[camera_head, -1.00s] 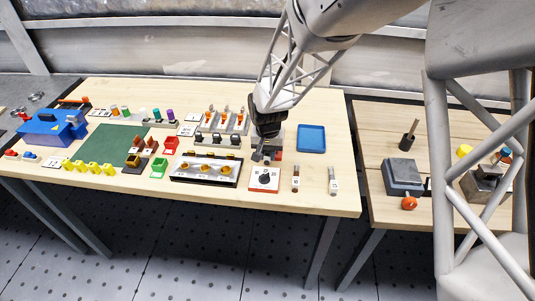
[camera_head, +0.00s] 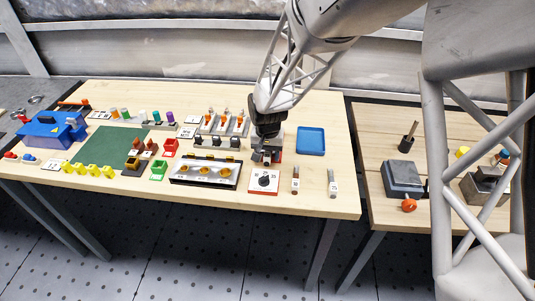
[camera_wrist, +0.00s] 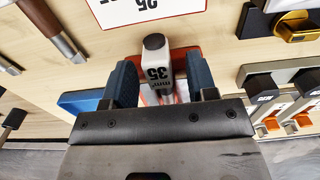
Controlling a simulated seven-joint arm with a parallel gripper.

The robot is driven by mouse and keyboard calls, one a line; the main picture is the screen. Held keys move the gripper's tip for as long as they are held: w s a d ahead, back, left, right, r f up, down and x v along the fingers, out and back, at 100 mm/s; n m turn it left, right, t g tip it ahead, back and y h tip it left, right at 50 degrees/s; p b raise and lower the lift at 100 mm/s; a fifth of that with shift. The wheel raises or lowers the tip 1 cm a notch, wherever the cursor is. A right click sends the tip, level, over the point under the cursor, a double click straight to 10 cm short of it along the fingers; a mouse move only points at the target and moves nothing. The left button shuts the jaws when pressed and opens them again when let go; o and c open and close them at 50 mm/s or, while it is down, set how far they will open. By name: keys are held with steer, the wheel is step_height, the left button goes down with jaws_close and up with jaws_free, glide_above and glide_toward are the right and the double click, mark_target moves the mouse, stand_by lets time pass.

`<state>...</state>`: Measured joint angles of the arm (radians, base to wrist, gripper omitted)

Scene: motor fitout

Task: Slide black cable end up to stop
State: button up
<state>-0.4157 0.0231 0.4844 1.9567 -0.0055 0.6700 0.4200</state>
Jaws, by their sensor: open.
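My gripper (camera_wrist: 161,82) is open, with its two dark blue-grey fingers on either side of a pale block with a black end (camera_wrist: 157,65) marked 35 mm². Narrow gaps seem to show beside the block, and its lower part is hidden by the gripper body. A red-edged base (camera_wrist: 184,56) shows behind it. I cannot tell whether this black end is the cable end, and no stop can be made out. In the head view my gripper (camera_head: 267,158) is low over the table, right of the tray with yellow cups, and hides most of the block.
The black-rimmed tray (camera_head: 176,180) is to the left and a blue tray (camera_head: 311,140) to the right. Two handled tools (camera_head: 295,181) lie at the front right. Bare wood surrounds the blue tray.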

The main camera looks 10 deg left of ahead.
steer(key=shift+r, duration=3.8)
steer(key=shift+s+d+r, duration=0.2)
steer(key=shift+d+r, duration=0.2)
steer(key=shift+d, duration=0.05)
steer(key=s+d+r+t, duration=0.1)
steer(key=s+d+r, duration=0.6)
steer(key=s+d, duration=0.35)
steer(key=s+d+r+t, duration=0.1)
steer(key=s+d+r, duration=0.75)
steer(key=d, duration=0.25)
steer(key=s+d, duration=0.4)
steer(key=s, duration=0.6)
steer(key=shift+t, duration=0.3)
